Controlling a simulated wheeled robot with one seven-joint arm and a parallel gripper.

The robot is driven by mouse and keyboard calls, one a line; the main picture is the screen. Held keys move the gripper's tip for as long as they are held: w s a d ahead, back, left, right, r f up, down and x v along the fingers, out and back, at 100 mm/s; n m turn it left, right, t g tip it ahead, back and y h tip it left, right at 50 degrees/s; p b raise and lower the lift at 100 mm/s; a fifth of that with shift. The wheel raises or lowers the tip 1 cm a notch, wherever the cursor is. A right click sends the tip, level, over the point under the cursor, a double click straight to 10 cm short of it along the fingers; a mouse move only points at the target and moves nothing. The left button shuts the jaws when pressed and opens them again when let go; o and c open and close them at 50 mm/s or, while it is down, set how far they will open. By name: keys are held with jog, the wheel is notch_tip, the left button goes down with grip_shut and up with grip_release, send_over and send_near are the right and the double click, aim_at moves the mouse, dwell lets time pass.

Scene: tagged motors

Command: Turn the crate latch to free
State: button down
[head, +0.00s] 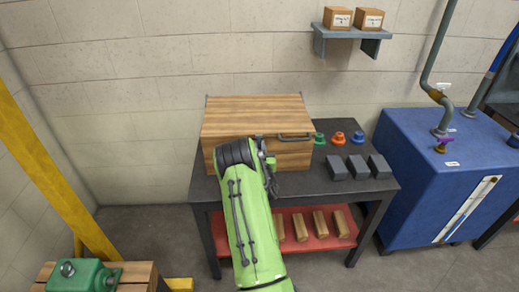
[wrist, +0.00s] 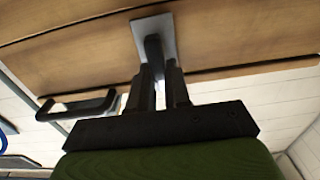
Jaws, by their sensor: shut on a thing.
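The wooden crate (head: 255,117) stands closed on the dark table, with its front facing me. In the wrist view the crate's wood (wrist: 75,50) fills the upper part. The crate latch (wrist: 153,47) shows there as a dark lever on a grey metal plate. My gripper (wrist: 161,75) is shut on the latch lever, with one finger on each side of it. In the head view my gripper (head: 265,158) is at the crate's front, left of the handle, and my arm hides the latch.
A dark bar handle (head: 295,137) sticks out from the crate's front, also seen in the wrist view (wrist: 77,105). Green, orange (head: 338,138) and blue parts and dark blocks (head: 357,167) stand right of the crate. Wooden blocks lie on the red lower shelf (head: 293,243).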

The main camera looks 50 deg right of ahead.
jog(key=shift+f+n+b, duration=0.15)
jog(key=shift+n+b, duration=0.15)
jog(key=shift+w+a+f+n+b, duration=0.25)
jog(key=shift+n+b, duration=0.5)
jog(key=shift+n, duration=2.1)
jog(key=shift+w+a+f+n+b, duration=0.2)
jog(key=shift+f+n+b, duration=0.35)
jog(key=shift+n, duration=2.35)
jog(key=shift+w+a+f+n+b, duration=0.2)
jog(key=shift+n+b, duration=0.7)
jog(key=shift+n, duration=1.95)
jog(key=c, duration=1.1)
grip_release()
jog(key=shift+r, duration=0.1)
jog(key=shift+w, duration=0.15)
